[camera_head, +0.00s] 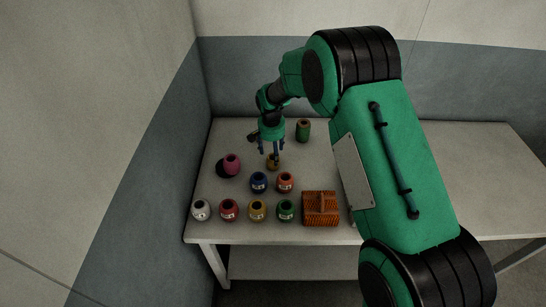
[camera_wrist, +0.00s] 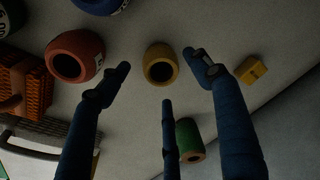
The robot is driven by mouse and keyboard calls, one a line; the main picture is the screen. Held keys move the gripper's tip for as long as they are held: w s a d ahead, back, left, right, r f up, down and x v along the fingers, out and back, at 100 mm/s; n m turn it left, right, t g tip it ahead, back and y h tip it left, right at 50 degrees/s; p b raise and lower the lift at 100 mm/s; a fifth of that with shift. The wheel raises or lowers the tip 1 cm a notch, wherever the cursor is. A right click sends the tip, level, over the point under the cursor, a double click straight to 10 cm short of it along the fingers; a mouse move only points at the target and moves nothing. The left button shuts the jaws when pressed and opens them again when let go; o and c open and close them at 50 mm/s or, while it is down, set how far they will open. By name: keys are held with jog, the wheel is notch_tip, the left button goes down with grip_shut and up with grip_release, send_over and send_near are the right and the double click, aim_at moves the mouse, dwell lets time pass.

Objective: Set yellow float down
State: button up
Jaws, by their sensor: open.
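A yellow float (camera_head: 273,163) stands on the table just below my gripper (camera_head: 270,152), partly hidden by the fingers. In the wrist view the same yellow float (camera_wrist: 160,62) has its dark opening facing the camera. My gripper (camera_wrist: 160,72) has its blue fingers spread around the float, with visible gaps between them and it. It is open and holds nothing. A second yellow float (camera_head: 258,210) stands in the front row.
Blue (camera_head: 259,182) and orange-red (camera_head: 285,182) floats stand close in front. A magenta float (camera_head: 231,164) is to the left. A green cylinder (camera_head: 303,130) stands behind. An orange basket (camera_head: 320,208) is at front right. A small yellow block (camera_wrist: 252,69) shows in the wrist view.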

jog(key=shift+s+r+p, duration=0.15)
jog(key=shift+r+p, duration=0.15)
jog(key=shift+r, duration=1.15)
jog(key=shift+s+r+p, duration=0.15)
jog(key=shift+r+p, duration=0.1)
jog(key=shift+r, duration=1.2)
jog(key=shift+r, duration=0.15)
notch_tip(320, 180, up, 14)
jog(key=r+t, duration=0.1)
send_over(272, 159)
jog(key=s+d, duration=0.6)
jog(key=d, duration=0.1)
jog(key=s+d+r+n+t, duration=0.1)
jog(key=s+d+r, duration=0.6)
jog(key=s+r, duration=0.5)
jog(key=s+d+r+n+t, duration=0.1)
jog(key=s+d, duration=0.3)
jog(key=s, duration=1)
jog(key=s+d+r+n+t, duration=0.1)
jog(key=s+d+r, duration=0.2)
jog(key=s, duration=1)
jog(key=shift+s+d, duration=0.35)
jog(key=shift+d, duration=0.3)
